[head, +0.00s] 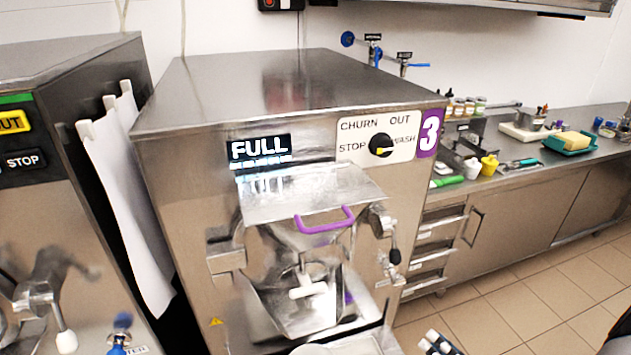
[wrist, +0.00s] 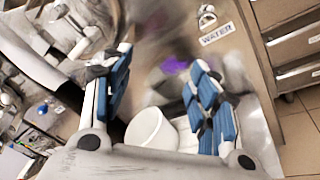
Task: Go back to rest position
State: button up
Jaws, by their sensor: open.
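My gripper (wrist: 160,85) is open in the wrist view, with its two blue-padded fingers spread apart. A white round tub-like thing (wrist: 152,130) shows between the finger bases; I cannot tell how far it is from them. In the head view, dark and white finger parts (head: 438,343) show at the bottom edge, low and to the right of freezer 3's front. Most of the arm is out of view. Freezer 3 (head: 185,165) stands in the middle with a "FULL" display (head: 260,150), a black dial (head: 381,145) and a purple handle (head: 325,221).
Another freezer (head: 50,190) stands close on the left, with a white cloth (head: 135,190) hanging between. A counter (head: 510,174) with jars, a teal tray (head: 569,144) and small cups runs along the right.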

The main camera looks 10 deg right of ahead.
jog(key=a+r+n+g+y, duration=0.6)
jog(key=a+r+n+g, duration=0.6)
jog(key=a+n, duration=0.45)
jog(key=s+a+r+n+g+h, duration=0.4)
jog(key=s+a+r+n, duration=0.25)
jog(key=n, duration=0.45)
jog(key=s+r+n+t+h, duration=0.4)
jog(key=r+n+h, duration=0.3)
jog(key=n, duration=0.7)
jog(key=shift+s+a+r+n+h, duration=0.35)
jog(key=shift+s+a+h, duration=0.05)
jog(key=shift+s+h, duration=0.1)
